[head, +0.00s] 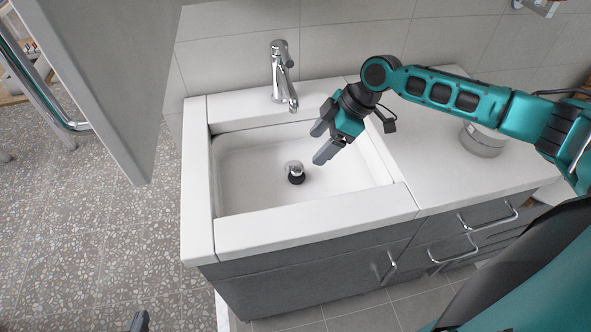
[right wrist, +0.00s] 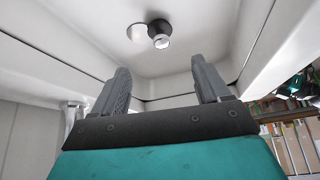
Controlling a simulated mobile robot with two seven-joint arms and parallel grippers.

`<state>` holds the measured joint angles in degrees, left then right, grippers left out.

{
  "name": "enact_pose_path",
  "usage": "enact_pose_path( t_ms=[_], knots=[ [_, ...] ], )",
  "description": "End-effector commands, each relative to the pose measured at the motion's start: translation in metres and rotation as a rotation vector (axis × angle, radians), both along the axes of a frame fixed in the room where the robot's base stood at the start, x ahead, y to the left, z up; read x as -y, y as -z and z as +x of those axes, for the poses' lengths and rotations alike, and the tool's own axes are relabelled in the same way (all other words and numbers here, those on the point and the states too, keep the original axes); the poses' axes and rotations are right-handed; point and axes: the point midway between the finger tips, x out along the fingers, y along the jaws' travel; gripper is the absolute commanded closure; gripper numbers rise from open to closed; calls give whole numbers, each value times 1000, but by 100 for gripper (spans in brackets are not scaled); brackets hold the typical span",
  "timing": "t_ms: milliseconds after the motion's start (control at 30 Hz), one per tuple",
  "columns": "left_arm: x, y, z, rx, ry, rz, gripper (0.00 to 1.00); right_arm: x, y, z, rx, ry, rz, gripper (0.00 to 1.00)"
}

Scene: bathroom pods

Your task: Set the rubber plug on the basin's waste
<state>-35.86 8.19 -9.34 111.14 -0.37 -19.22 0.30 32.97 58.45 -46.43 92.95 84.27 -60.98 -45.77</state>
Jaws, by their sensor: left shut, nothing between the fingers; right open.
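The black rubber plug (head: 296,180) with a pale, shiny knob is on the floor of the white basin (head: 245,190). It is right beside the round metal waste (head: 290,165), at its near edge in the head view. In the right wrist view the plug (right wrist: 158,27) is just right of the waste disc (right wrist: 136,32); whether they overlap is unclear. My right gripper (head: 318,143) is open and empty above the basin's right part, apart from the plug; its fingers (right wrist: 160,85) show in the wrist view. My left gripper (head: 139,321) is shut, partly cut off at the bottom edge, away from the basin.
A chrome tap (head: 283,75) stands at the basin's back rim. A round container (head: 483,139) is on the counter (head: 425,150) to the right. A grey panel (head: 110,75) rises at the upper left. The terrazzo floor (head: 90,230) left of the cabinet is clear.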

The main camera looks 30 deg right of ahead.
Motion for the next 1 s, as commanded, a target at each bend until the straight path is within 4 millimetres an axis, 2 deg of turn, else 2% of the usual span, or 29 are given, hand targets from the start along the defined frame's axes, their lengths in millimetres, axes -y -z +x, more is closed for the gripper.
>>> enact_pose_path(
  t_ms=[33, 200, 467, 700, 1000],
  knots=[
    [0, 1, 0, 0, 0, 0, 100, -7, 10, 2, -1, -1, 4, 24],
    [0, 2, 0, 0, 0, 0, 100, -20, 36, 9, -1, 1, 4, 24],
    [0, 2, 0, 1, -1, -1, 100, -30, 54, 13, 0, 0, 3, 24],
    [0, 2, 1, 2, -1, -1, 100, -45, 86, 19, 0, 2, 3, 24],
    [0, 2, 1, 2, -1, -1, 100, -49, 94, 21, 2, 2, 2, 24]
  ],
)
